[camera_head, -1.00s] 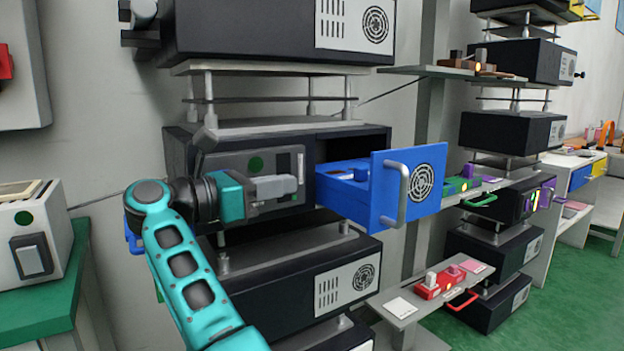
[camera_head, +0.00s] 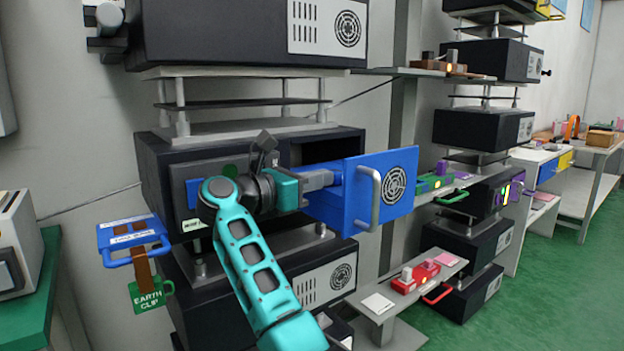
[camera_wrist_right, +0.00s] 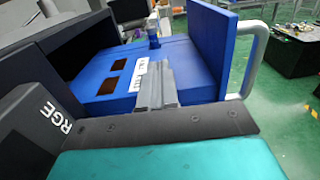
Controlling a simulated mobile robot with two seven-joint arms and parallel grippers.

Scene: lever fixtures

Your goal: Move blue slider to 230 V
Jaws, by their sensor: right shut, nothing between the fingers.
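The blue drawer (camera_head: 385,190) stands pulled out of the black cabinet, with a grey handle on its front panel. In the right wrist view its blue top (camera_wrist_right: 105,62) has two dark slots, a white lettered strip (camera_wrist_right: 141,74) too small to read, and a small upright blue knob (camera_wrist_right: 153,40), which looks like the slider. My right gripper (camera_head: 328,179) is shut and empty, reaching over the drawer. In the wrist view its fingertips (camera_wrist_right: 153,68) are beside the strip, on the near side of the knob; I cannot tell if they touch anything. My left gripper is not in view.
The black cabinet (camera_head: 155,165) is behind my right arm. A blue bracket (camera_head: 130,236) with a green earth clip tag (camera_head: 147,297) sticks out at left. Green floor lies open at right.

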